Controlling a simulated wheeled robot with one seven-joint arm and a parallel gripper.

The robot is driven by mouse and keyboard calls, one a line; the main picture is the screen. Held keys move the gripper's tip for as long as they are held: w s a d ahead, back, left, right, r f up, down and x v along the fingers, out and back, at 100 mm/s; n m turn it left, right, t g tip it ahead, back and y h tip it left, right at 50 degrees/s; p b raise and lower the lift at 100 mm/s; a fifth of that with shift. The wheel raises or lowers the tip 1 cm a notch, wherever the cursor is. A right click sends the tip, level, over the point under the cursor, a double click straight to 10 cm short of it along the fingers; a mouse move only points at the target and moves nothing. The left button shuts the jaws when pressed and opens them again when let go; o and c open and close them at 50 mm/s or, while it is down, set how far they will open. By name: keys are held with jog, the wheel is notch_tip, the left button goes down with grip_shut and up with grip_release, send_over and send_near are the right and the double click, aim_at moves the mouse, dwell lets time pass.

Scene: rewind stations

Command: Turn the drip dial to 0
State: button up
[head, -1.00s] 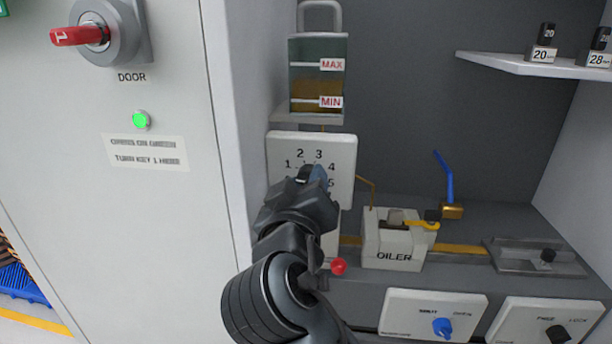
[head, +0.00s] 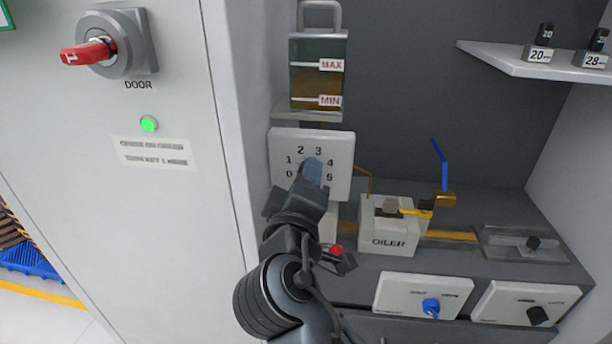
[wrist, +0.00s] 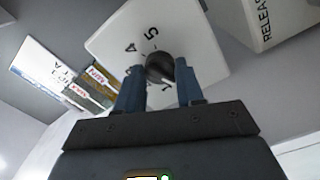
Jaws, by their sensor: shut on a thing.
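The drip dial's white plate (head: 341,143) stands below the oil reservoir in the head view, with numbers 0 to 5 around its centre. My gripper (head: 312,168) is at the middle of this plate and covers the knob there. In the wrist view the round black knob (wrist: 158,68) sits between the two blue fingers of my gripper (wrist: 160,82), which is shut on it. The plate also shows in the wrist view (wrist: 190,35), with 4 and 5 readable. I cannot tell which number the knob points to.
The oil reservoir (head: 318,75) with MAX and MIN marks is just above the dial. The oiler box (head: 388,228) is to its right, and two small switch panels (head: 400,300) (head: 510,300) are lower right. A cabinet door with a red key switch (head: 88,53) is left.

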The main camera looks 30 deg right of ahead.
dwell(0.3)
jog(key=o, duration=1)
jog(key=shift+o, duration=0.2)
jog(key=shift+a, duration=0.1)
jog(key=b+v, duration=0.1)
jog(key=v, duration=0.6)
jog(key=shift+s+a+b, duration=0.2)
jog(key=shift+s+b, duration=0.1)
